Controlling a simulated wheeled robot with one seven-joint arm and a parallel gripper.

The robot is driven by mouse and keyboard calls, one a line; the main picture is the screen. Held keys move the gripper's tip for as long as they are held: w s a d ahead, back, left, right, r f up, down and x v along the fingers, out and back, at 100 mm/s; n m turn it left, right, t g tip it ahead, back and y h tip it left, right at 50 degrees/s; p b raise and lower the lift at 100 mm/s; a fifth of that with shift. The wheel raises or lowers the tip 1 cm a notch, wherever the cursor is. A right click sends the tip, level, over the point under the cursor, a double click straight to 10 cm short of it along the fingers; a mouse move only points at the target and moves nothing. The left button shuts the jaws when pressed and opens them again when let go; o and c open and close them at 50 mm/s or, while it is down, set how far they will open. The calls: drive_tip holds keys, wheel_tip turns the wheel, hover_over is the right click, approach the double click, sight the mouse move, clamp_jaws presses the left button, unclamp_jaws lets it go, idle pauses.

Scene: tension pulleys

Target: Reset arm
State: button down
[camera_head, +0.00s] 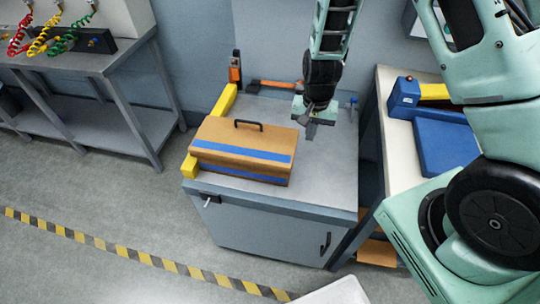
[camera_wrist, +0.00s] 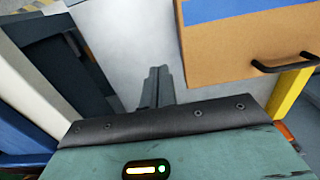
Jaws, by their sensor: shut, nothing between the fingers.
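My gripper (camera_head: 311,129) hangs over the grey top of a cabinet, to the right of a brown box and apart from it. In the wrist view, my gripper's fingers (camera_wrist: 158,86) are together with nothing between them. The brown box (camera_head: 232,137) has blue stripes and a black handle, and sits on the left part of the cabinet top (camera_head: 331,165). The box also shows at the upper right of the wrist view (camera_wrist: 240,50).
Yellow rails (camera_head: 226,101) edge the cabinet top at the left. A table with a blue case (camera_head: 446,147) stands to the right. A metal bench (camera_head: 78,62) with coloured coiled hoses is at the far left. Striped tape (camera_head: 130,254) crosses the open floor.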

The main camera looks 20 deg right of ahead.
idle(0.5)
drive_tip(key=s+a+r+n+y, duration=0.2)
drive_tip(key=s+a+r+n, duration=0.5)
drive_tip(key=a+r, duration=0.6)
drive_tip(key=s+a+r+n, duration=0.1)
drive_tip(key=s+r+n, duration=0.2)
drive_tip(key=s, duration=0.4)
drive_tip(key=s+a+r+n+h, duration=0.1)
drive_tip(key=s+a+r+n, duration=0.1)
drive_tip(key=s+r+n, duration=0.2)
drive_tip(key=s+r, duration=0.2)
drive_tip(key=s, duration=0.2)
drive_tip(key=shift+s+n, duration=0.15)
drive_tip(key=shift+n, duration=0.15)
